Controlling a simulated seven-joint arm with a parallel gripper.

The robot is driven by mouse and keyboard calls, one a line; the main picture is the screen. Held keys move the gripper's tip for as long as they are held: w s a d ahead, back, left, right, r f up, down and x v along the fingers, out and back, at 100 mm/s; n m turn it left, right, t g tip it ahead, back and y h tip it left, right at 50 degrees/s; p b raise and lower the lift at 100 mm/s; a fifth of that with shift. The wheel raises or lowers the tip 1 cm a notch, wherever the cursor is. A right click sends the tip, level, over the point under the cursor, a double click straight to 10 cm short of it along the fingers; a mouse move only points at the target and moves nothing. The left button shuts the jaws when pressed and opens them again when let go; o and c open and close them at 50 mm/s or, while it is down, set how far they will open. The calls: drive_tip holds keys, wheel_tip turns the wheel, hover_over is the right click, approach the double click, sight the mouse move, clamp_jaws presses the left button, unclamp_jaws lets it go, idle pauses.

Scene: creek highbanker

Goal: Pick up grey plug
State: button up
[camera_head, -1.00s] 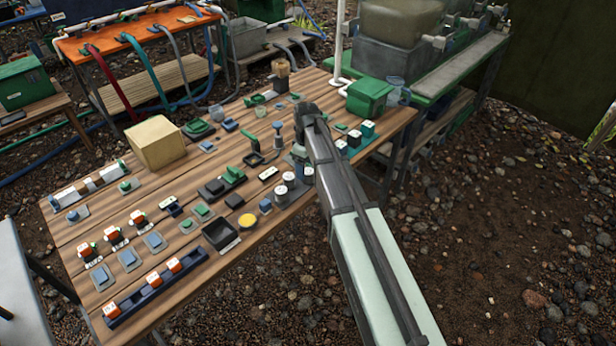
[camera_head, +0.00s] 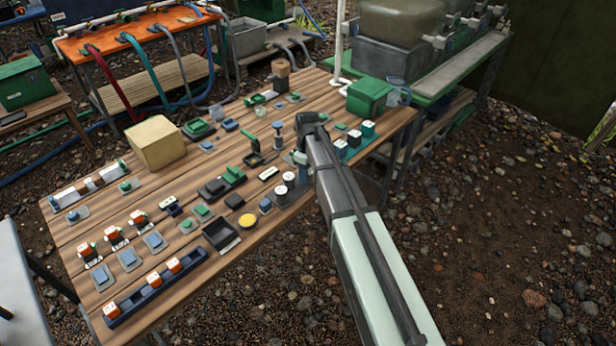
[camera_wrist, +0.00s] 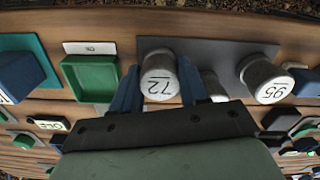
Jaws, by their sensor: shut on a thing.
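In the wrist view a grey round plug (camera_wrist: 160,88) with a white top marked "72" is between the two blue fingers of my gripper (camera_wrist: 158,90). My gripper is shut on it. The plug is at a dark grey plate (camera_wrist: 221,49); I cannot tell whether it is clear of the plate. A second grey plug (camera_wrist: 267,82), marked "95", stands to the right on the plate. Another grey part is mostly hidden behind the right finger. In the head view my gripper (camera_head: 302,158) is low over the table's right side, beside white-topped grey plugs (camera_head: 289,178).
The wooden table (camera_head: 105,283) holds many small parts, a cardboard-coloured box (camera_head: 157,143) and a green box (camera_head: 369,95). A teal rack of white-topped blocks (camera_head: 354,143) is close to my arm.

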drive_tip(key=shift+c, duration=1.3)
drive_tip(key=shift+r, duration=0.15)
wheel_tip(320, 180, up, 10)
drive_tip(key=shift+f, duration=0.1)
drive_tip(key=shift+n, duration=0.4)
drive_tip(key=a, duration=0.5)
drive_tip(key=shift+s+a+f, duration=0.1)
drive_tip(key=shift+s+f, duration=0.1)
drive_tip(key=shift+s, duration=0.15)
drive_tip(key=w+a, duration=1.2)
drive_tip(key=a, duration=0.2)
drive_tip(key=shift+a+f+m, duration=0.4)
drive_tip(key=shift+f, duration=0.05)
